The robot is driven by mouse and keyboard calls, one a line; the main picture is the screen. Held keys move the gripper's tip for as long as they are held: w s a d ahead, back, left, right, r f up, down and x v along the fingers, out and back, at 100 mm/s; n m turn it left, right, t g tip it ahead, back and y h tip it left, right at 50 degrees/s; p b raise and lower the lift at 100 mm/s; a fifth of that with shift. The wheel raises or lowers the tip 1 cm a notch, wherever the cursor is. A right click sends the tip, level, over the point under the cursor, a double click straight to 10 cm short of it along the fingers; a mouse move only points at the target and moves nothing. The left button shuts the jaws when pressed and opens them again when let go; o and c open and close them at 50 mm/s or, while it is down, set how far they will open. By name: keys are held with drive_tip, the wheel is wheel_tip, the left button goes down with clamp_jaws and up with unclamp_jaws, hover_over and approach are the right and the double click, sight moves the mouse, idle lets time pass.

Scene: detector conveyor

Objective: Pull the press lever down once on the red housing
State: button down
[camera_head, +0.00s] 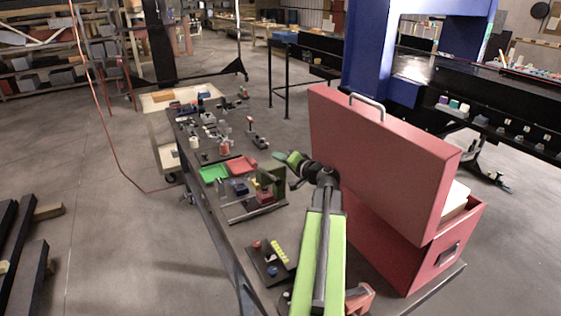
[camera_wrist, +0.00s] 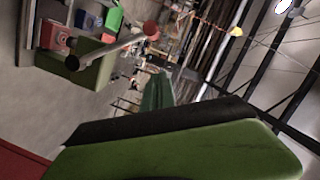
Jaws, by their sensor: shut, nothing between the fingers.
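In the wrist view a grey lever bar (camera_wrist: 115,47) with a red round knob (camera_wrist: 151,28) runs from a pivot on a green block (camera_wrist: 92,66). A small red box-like part (camera_wrist: 52,36) is beside that block; I cannot tell whether it is the red housing. In the head view an olive-green upright housing (camera_head: 271,181) stands on the bench, and its lever is not clear. My gripper (camera_head: 282,156) is above and beyond this housing, beside the large red toolbox. Its fingers also show in the wrist view (camera_wrist: 160,88), shut and empty, apart from the knob.
The open red toolbox (camera_head: 385,155) stands close to the right of my arm. Green (camera_head: 214,174) and red trays (camera_head: 241,165) lie left of the gripper. A small board with colored parts (camera_head: 272,259) is nearer. A farther red-topped upright part (camera_head: 250,122) stands on the bench.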

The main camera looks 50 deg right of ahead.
drive_tip(key=w+a+f+b, duration=0.2)
drive_tip(key=w+f, duration=0.1)
drive_tip(key=w, duration=0.3)
drive_tip(key=shift+w+b, duration=0.35)
drive_tip(key=shift+w, duration=0.05)
